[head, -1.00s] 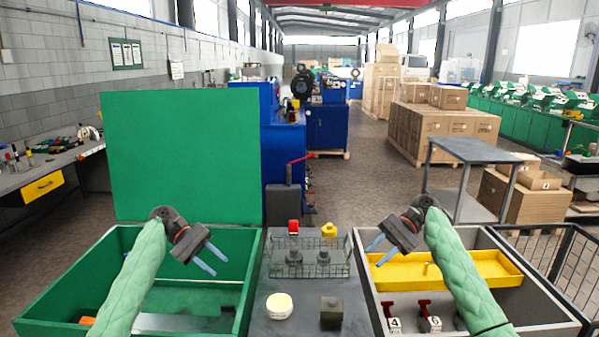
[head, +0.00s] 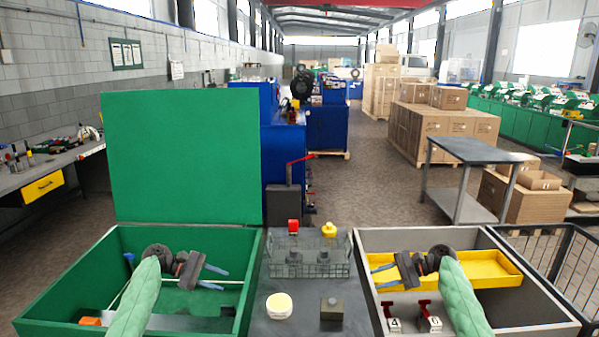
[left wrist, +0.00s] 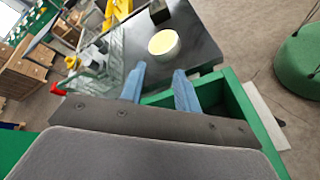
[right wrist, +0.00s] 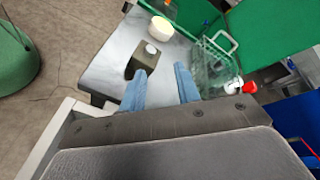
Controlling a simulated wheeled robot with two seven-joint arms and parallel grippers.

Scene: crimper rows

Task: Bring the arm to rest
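My left gripper (head: 216,277) is over the open green bin on the left in the head view. Its two blue fingers (left wrist: 158,90) are apart with nothing between them in the left wrist view. My right gripper (head: 382,277) is over the grey bin on the right, in front of the yellow tray (head: 490,268). Its blue fingers (right wrist: 160,90) are apart and empty in the right wrist view. Both grippers point inward toward the middle table.
The middle table (head: 290,326) holds a wire basket (head: 322,268), a pale round tub (head: 279,306) and a dark block (head: 331,309). The green bin (head: 40,310) has a raised lid (head: 180,155). Red-handled pieces (head: 428,320) lie in the grey bin (head: 550,312).

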